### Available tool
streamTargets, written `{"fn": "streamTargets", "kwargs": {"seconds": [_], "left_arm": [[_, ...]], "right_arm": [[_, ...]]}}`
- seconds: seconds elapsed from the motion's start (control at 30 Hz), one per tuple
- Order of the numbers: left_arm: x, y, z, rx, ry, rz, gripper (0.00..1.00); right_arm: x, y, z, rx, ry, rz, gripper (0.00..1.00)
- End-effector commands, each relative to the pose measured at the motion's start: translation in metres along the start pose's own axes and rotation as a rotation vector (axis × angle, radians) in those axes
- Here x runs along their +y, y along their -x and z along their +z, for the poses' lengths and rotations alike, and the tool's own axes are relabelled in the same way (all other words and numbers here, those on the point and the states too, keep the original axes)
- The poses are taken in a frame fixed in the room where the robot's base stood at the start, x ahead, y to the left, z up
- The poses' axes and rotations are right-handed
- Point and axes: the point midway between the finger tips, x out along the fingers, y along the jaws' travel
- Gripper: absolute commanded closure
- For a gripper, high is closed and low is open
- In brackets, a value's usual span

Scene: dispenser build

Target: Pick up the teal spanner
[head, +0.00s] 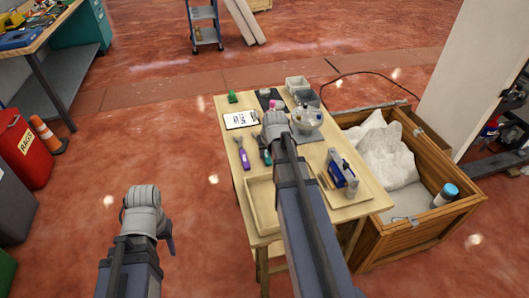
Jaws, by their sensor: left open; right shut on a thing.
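The teal spanner (265,157) is on the wooden table, partly hidden by my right gripper and forearm; its teal handle shows just left of the arm. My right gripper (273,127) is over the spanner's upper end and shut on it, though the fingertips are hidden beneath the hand. I cannot tell whether the spanner is clear of the tabletop. My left gripper (145,197) is open and empty, over the floor to the left of the table.
A purple-handled spanner (243,157) lies just left of the teal one.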

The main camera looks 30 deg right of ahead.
Motion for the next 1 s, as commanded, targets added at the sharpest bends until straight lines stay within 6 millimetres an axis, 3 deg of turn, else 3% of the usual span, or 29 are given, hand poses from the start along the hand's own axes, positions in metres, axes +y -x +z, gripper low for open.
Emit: {"fn": "streamTargets", "kwargs": {"seconds": [0.67,1.0], "left_arm": [[0.0,0.002,0.0,0.0,0.0,0.0,0.5],[-0.003,0.03,0.002,0.0,0.0,0.0,0.5]], "right_arm": [[0.0,0.002,-0.001,0.0,0.0,0.0,1.0],[0.0,0.028,-0.011,0.0,0.0,0.0,1.0]]}}
